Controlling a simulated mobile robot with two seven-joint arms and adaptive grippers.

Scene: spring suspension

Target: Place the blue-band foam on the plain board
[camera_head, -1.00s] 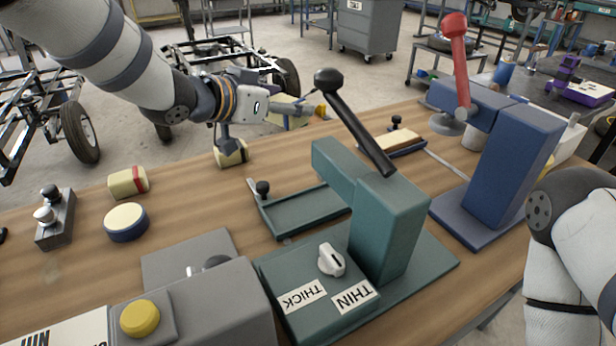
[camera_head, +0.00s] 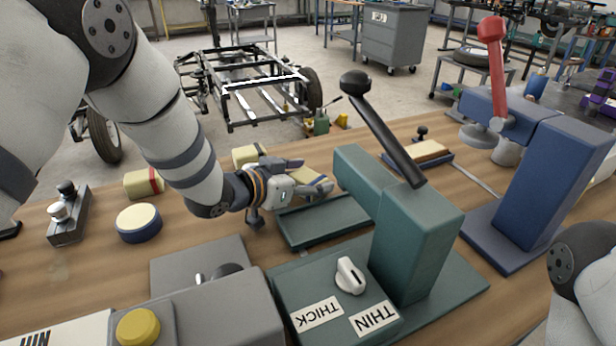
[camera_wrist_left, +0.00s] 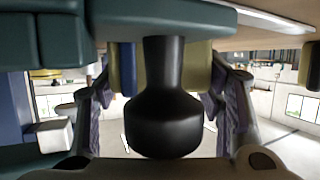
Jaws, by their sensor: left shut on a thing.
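My left gripper (camera_head: 312,184) is shut on a pale yellow foam block (camera_head: 310,178) over the teal tray (camera_head: 328,225) of the teal press. In the left wrist view, the yellow foam (camera_wrist_left: 201,65) has a blue band (camera_wrist_left: 127,68) and sits between the fingers, partly hidden by a black knob (camera_wrist_left: 164,110). Whether the foam touches the tray cannot be told. A tan-topped board (camera_head: 428,150) lies in the blue press's tray at the right; I cannot tell which board is the plain one. My right gripper is out of view.
The teal press (camera_head: 415,245) with its black lever (camera_head: 385,130) stands close right of the gripper. A red-band foam (camera_head: 143,183), another foam (camera_head: 246,155) and a round pad (camera_head: 138,222) are on the left. The blue press (camera_head: 545,185) stands right.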

